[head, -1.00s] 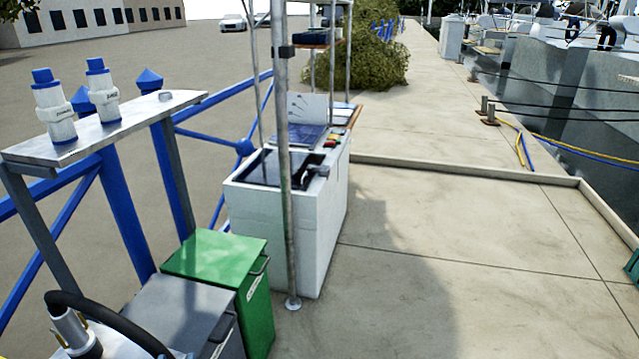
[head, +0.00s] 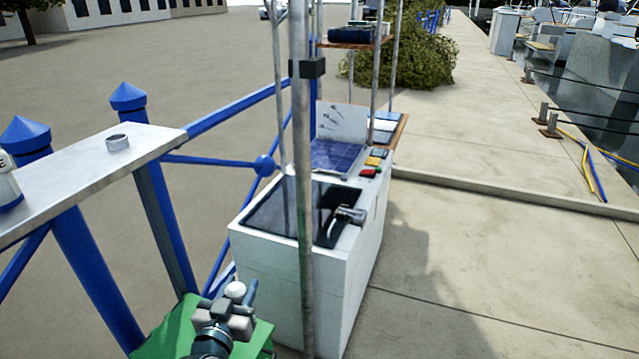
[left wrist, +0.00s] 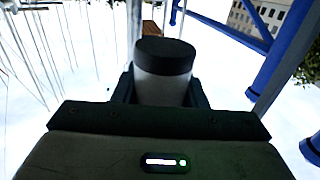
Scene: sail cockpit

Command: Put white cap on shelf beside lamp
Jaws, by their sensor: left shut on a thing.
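My left gripper (head: 236,306) is at the bottom of the head view, above the green box. It is shut on a small white thing (head: 235,290), seemingly the white cap. In the left wrist view the held thing (left wrist: 163,85) is a pale cylinder with a dark top, upright between the fingers. A metal-topped shelf (head: 75,185) on blue posts is at the left, apart from the gripper. A small grey ring (head: 117,142) sits near its far end. A white, blue-based thing (head: 8,185) is cut off at the left edge. I cannot make out which thing is the lamp.
A white cabinet (head: 290,290) with a dark top panel stands ahead, with a metal pole (head: 302,200) before it. A green box (head: 170,335) is below my gripper. A wooden shelf (head: 340,45) is farther back. Open paving lies at the right.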

